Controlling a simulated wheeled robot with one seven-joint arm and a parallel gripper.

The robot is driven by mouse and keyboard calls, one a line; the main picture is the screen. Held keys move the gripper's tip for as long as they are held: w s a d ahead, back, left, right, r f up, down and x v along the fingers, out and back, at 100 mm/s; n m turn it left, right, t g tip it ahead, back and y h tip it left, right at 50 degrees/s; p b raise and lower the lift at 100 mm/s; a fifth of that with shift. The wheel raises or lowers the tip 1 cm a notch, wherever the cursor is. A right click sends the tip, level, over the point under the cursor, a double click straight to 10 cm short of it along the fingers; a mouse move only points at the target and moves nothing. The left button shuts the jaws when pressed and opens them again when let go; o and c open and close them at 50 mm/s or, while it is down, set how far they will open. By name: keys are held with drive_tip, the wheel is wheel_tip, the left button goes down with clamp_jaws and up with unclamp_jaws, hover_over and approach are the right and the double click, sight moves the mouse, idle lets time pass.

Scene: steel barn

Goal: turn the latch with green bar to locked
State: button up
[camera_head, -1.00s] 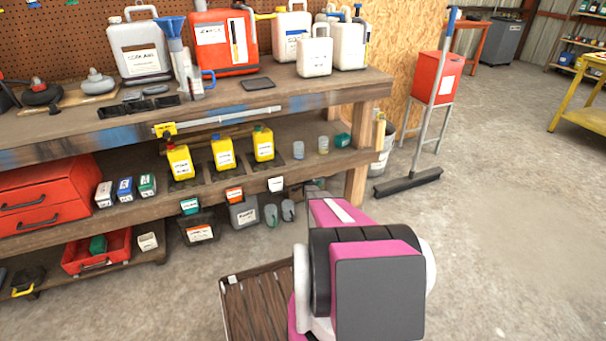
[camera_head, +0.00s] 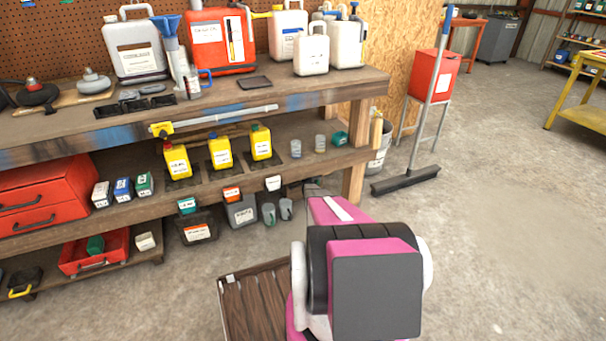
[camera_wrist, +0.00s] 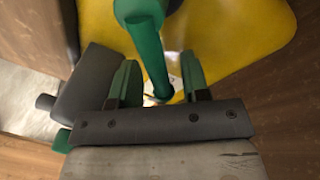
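In the wrist view a green bar (camera_wrist: 152,50) runs down from the top, thicker at its upper end, over a yellow surface (camera_wrist: 235,35). My gripper (camera_wrist: 160,85) has two green fingers on a dark grey palm with screws. The fingers stand apart, one on each side of the bar's lower end, with gaps visible. I cannot tell whether either touches it. In the head view my pink and grey arm hides the fingers and the latch. No locked marking is readable.
A dark grey block (camera_wrist: 85,85) lies close left of the fingers. A slatted brown wooden piece (camera_head: 258,305) shows left of my arm. A workbench (camera_head: 345,88) with jugs and bottles stands behind, a broom (camera_head: 405,182) at its right. The concrete floor (camera_head: 510,220) to the right is clear.

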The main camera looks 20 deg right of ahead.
drive_tip(key=shift+s, duration=0.1)
drive_tip(key=s+a, duration=0.2)
drive_tip(key=s, duration=0.8)
drive_tip(key=shift+s+r, duration=0.25)
drive_tip(key=shift+r, duration=0.2)
drive_tip(key=shift+w, duration=0.1)
